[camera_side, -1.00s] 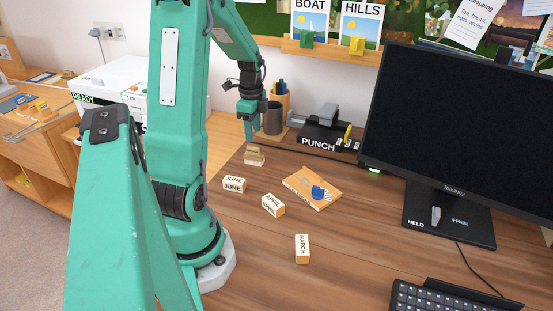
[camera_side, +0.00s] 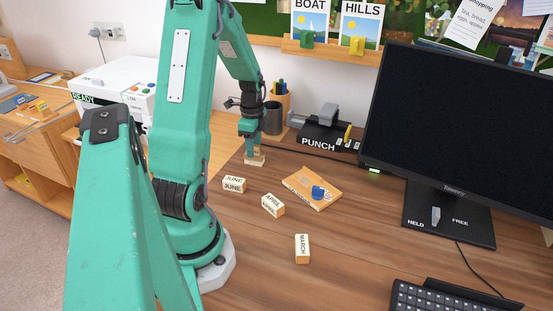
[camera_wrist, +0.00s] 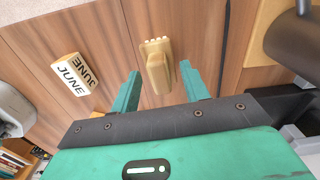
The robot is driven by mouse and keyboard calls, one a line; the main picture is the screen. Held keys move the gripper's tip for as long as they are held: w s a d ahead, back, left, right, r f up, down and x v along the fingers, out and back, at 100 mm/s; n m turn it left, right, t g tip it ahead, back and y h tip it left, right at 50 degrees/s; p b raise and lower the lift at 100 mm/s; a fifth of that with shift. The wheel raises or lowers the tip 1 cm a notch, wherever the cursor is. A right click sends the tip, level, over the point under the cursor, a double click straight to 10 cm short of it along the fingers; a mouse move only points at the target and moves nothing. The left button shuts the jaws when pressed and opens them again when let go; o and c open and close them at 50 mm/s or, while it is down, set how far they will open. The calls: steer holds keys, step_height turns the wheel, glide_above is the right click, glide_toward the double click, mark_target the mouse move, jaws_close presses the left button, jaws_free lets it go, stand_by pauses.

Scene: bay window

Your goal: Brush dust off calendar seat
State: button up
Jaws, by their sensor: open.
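A small wooden brush (camera_side: 255,161) with a raised grip stands on the desk, bristles not clearly visible. My gripper (camera_side: 252,146) is directly over it, pointing down. In the wrist view the brush (camera_wrist: 158,70) lies between the two parted fingers of my gripper (camera_wrist: 161,78), with gaps on both sides. The wooden calendar seat (camera_side: 298,182) lies flat on the desk to the right, lettering along its left edge. A blue object (camera_side: 318,192) rests on it, with pale patches nearby; I cannot tell if these are dust.
Month blocks JUNE (camera_side: 234,185), APRIL (camera_side: 272,205) and MARCH (camera_side: 302,249) lie in front of the brush and seat. A dark pen cup (camera_side: 272,118) and a black PUNCH unit (camera_side: 322,136) stand behind. The monitor (camera_side: 460,130) and keyboard (camera_side: 445,297) occupy the right.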

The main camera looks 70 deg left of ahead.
jaws_close()
steer(key=shift+r, duration=0.1)
steer(key=shift+r, duration=2.9)
steer(key=shift+w, duration=0.15)
steer(key=w+d+r+n, duration=0.2)
steer(key=w+d, duration=0.4)
steer(key=d, duration=0.1)
steer(key=w+d+r+n, duration=0.2)
steer(key=w+d+r, duration=0.1)
steer(key=w+d, duration=0.35)
steer(key=w+d+r+n, duration=0.1)
steer(key=d+r+n, duration=0.1)
steer(key=d, duration=0.6)
steer(key=w+d+r+n, duration=0.2)
steer(key=d, duration=0.7)
steer(key=shift+w, duration=0.2)
